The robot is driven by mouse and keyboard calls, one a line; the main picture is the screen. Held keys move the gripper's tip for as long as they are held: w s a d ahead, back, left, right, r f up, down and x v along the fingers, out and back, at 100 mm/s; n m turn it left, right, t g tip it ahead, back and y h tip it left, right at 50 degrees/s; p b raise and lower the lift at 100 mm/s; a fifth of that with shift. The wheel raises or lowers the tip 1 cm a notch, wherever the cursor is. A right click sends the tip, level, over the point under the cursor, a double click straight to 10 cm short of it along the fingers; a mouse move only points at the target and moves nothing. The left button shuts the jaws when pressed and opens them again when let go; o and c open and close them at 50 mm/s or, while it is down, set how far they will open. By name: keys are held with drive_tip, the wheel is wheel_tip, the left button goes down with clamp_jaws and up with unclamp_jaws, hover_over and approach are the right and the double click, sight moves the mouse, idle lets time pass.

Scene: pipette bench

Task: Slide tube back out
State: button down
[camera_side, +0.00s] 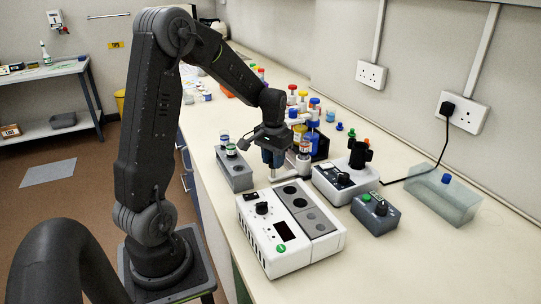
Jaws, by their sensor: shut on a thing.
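My gripper (272,162) points down behind the white block device and to the right of the grey rack. It is shut on a tube (273,174), of which only a small pale part shows below the fingers. The rest of the tube is hidden by the fingers, and its contents cannot be made out. The tube appears apart from the block device, but the exact gap is unclear. The white block device (262,236) has a knob, a dark display and a grey top with dark round wells.
A white mixer (330,183) with a black top and a small dark grey box (375,222) stand to the right. A clear bin (445,203) is further right. Several capped bottles (314,115) stand behind my gripper. The bench front right is clear.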

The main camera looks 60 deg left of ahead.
drive_tip(key=shift+d, duration=0.25)
drive_tip(key=c, duration=0.8)
unclamp_jaws()
drive_tip(key=shift+c, duration=0.2)
drive_tip(key=shift+r, duration=0.1)
wheel_tip(320, 180, up, 14)
drive_tip(key=s+d+m+t, duration=0.2)
drive_tip(key=s+d, duration=0.5)
drive_tip(key=d, duration=0.3)
drive_tip(key=s+d+m+t, duration=0.3)
drive_tip(key=s+d, duration=0.3)
drive_tip(key=d, duration=0.5)
drive_tip(key=shift+s+d+t, duration=0.15)
drive_tip(key=shift+s+t, duration=0.15)
drive_tip(key=shift+s, duration=0.05)
